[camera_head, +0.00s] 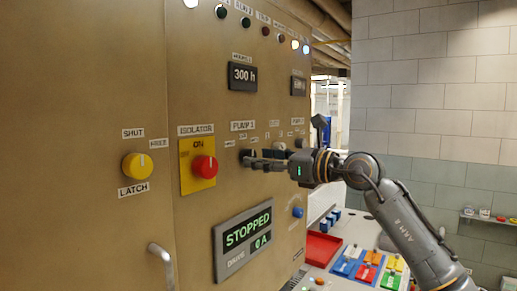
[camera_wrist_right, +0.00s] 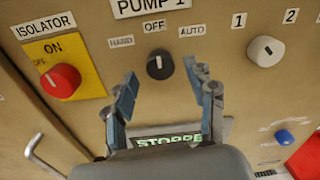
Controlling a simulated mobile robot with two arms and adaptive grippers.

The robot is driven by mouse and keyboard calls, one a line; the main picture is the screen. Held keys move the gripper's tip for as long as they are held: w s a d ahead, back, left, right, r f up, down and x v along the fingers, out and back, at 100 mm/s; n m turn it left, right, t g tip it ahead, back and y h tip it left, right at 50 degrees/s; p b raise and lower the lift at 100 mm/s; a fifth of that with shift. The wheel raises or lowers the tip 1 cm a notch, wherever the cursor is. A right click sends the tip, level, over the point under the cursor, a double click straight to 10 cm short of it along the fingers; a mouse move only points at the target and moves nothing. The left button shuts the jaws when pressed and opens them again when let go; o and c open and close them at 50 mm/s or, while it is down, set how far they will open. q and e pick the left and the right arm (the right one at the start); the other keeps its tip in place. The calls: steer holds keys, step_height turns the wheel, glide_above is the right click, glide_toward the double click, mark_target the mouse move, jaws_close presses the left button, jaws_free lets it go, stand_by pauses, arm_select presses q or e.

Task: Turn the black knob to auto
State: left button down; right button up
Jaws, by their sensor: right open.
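The black knob (camera_wrist_right: 160,66) sits on the tan panel under the PUMP 1 label, with HAND, OFF and AUTO labels around its top. Its white mark points up toward OFF. My right gripper (camera_wrist_right: 167,77) is open, with one finger to the left and one to the right of the knob, and nothing held. Contact with the knob cannot be told. In the head view my right gripper (camera_head: 250,161) reaches in from the right with its fingertips at the panel, largely hiding the knob there. My left gripper is not in view.
A red isolator knob (camera_wrist_right: 61,81) on a yellow plate is left of the black knob. A white knob (camera_wrist_right: 265,51) and a blue button (camera_wrist_right: 284,137) are to the right. A STOPPED display (camera_head: 244,239) is below. A yellow latch knob (camera_head: 137,166) is farther left.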

steer(key=shift+w+a, duration=0.45)
steer(key=shift+a, duration=0.1)
steer(key=c, duration=1.2)
steer(key=shift+o, duration=0.2)
steer(key=shift+m, duration=0.3)
steer(key=m, duration=0.4)
steer(key=shift+r+m+b, duration=0.1)
steer(key=shift+m+b, duration=0.25)
steer(key=shift+m, duration=1.75)
steer(key=shift+d, duration=0.1)
